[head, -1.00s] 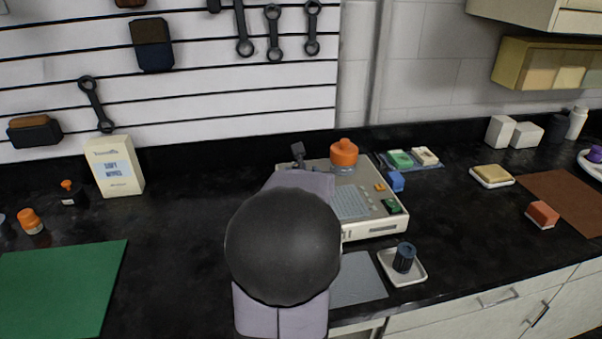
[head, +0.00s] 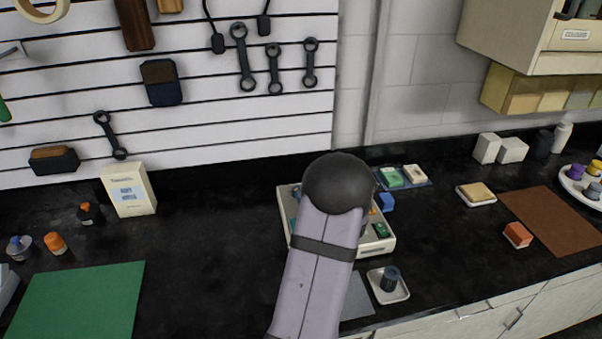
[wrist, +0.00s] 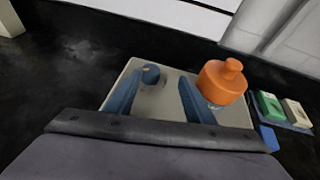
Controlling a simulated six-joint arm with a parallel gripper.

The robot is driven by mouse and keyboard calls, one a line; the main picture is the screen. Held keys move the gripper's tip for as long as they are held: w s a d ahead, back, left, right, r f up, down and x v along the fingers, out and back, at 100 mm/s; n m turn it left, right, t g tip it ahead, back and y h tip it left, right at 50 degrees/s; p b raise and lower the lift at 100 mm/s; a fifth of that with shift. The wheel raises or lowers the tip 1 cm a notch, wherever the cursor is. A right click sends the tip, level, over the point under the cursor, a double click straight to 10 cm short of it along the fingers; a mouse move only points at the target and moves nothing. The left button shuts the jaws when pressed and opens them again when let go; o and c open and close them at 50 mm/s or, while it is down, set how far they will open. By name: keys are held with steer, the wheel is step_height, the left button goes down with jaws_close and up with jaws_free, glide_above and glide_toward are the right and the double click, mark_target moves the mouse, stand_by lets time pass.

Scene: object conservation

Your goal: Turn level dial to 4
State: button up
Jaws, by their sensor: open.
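A beige device (head: 378,246) stands on the black counter, mostly hidden behind my arm in the head view. Its top panel (wrist: 168,100) shows in the wrist view. A round dark blue knob with a small orange mark (wrist: 151,73), perhaps the level dial, is on the panel near my left fingertip. Whether they touch is unclear, and no scale numbers are readable. My gripper (wrist: 161,78) is open above the panel, its two blue fingers apart with nothing held. In the head view my arm hides the gripper.
An orange-topped container (wrist: 222,82) stands just right of my right finger. A blue block (head: 386,201), a blue tray with green and cream blocks (head: 411,184), and a white dish with a dark cylinder (head: 403,290) are close by.

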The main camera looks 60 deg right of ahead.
steer(key=shift+s+a+f+n+t+y+p, duration=0.1)
steer(key=shift+s+a+n+t+y+p, duration=0.2)
steer(key=shift+p, duration=0.35)
steer(key=shift+s+a+f+n+t+y+p, duration=0.1)
steer(key=shift+a+y+p, duration=0.25)
steer(key=shift+p, duration=0.3)
steer(key=shift+w, duration=0.15)
steer(key=shift+p+x, duration=1.5)
steer(key=shift+x, duration=2)
steer(key=c, duration=1.1)
steer(key=shift+o, duration=0.2)
